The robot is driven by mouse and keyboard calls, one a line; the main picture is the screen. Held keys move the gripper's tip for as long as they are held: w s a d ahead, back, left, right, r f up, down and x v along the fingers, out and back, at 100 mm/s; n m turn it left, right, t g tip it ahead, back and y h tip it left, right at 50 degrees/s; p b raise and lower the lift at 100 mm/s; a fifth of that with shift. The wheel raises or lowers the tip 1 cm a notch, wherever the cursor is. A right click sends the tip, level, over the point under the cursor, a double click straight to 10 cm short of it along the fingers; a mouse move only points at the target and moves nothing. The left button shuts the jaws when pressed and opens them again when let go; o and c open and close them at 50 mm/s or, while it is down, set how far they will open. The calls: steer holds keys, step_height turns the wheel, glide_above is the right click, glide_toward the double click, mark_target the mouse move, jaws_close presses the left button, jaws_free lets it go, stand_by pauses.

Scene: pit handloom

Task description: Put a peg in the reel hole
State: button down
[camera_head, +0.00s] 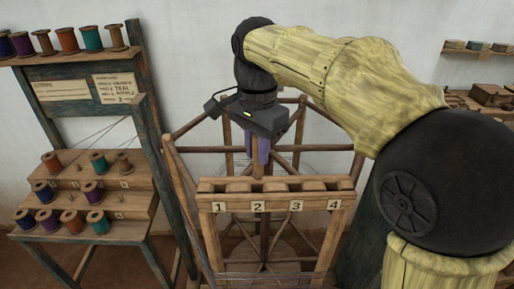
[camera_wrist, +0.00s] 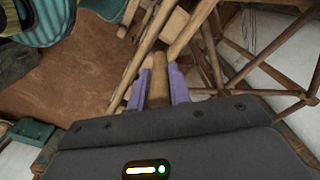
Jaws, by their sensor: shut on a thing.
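My gripper (camera_head: 257,148) hangs below the dark wrist, its purple fingers behind the numbered rack and above the wooden reel frame (camera_head: 172,180). In the wrist view the two fingers (camera_wrist: 158,92) are shut on a brown wooden peg (camera_wrist: 158,82), which sits between them. In the head view the peg's lower part is hard to tell from the reel's wood behind the rack. The wooden rack (camera_head: 277,187) has slots labelled 1 to 4, close in front of the gripper. I cannot make out the reel hole in either view.
A stepped spool stand (camera_head: 100,197) with coloured spools is at the left, with a signboard (camera_head: 85,88) above it. Several reel bars cross around the gripper, leaving little room. Shelves with small boxes (camera_head: 490,95) are at the far right.

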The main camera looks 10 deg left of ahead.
mark_target(257, 178)
steer(key=shift+w+f+b, duration=0.15)
steer(key=shift+f+b, duration=0.35)
steer(key=shift+f, duration=0.35)
steer(key=shift+s+a+f+b, duration=0.1)
steer(key=shift+s+f+b, duration=0.15)
steer(key=shift+f+b, duration=0.3)
steer(key=shift+w+f, duration=0.15)
steer(key=shift+f, duration=0.45)
steer(key=shift+f+b, duration=0.65)
steer(key=shift+f, duration=0.35)
steer(key=c, duration=0.8)
jaws_free()
steer(key=shift+r, duration=0.1)
